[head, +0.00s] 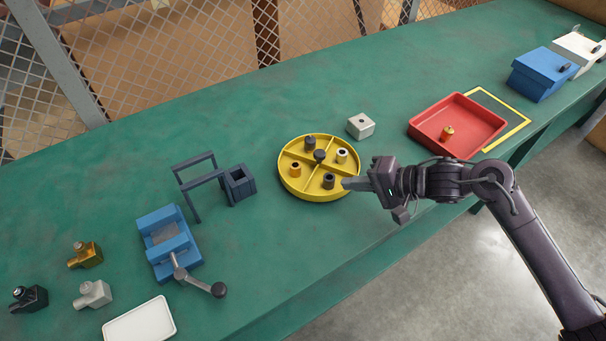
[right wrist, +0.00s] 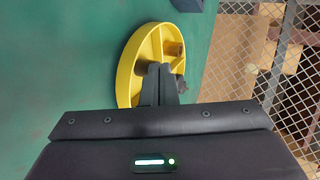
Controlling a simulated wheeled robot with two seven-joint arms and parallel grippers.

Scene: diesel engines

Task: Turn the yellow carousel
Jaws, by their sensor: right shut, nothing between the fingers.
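The yellow carousel (head: 319,190) is a round tray on the green bench, split by dividers into compartments. A dark knob (head: 320,156) stands at its centre. One small part sits in each compartment: a dark one at the back, a silver one at the right, a dark one at the front, an orange one at the left. My right gripper (head: 346,184) is shut and empty, its fingertips at the carousel's right front rim; contact cannot be told. In the right wrist view the fingers (right wrist: 160,85) overlap the yellow carousel (right wrist: 128,72). My left gripper is not in view.
Right of the carousel are a pale block (head: 360,125), a red tray (head: 458,143) and a blue box (head: 541,77). Left are a dark frame (head: 196,180), a blue vise (head: 167,245), several fittings (head: 86,255) and a white tray (head: 140,322). The bench's front edge lies below.

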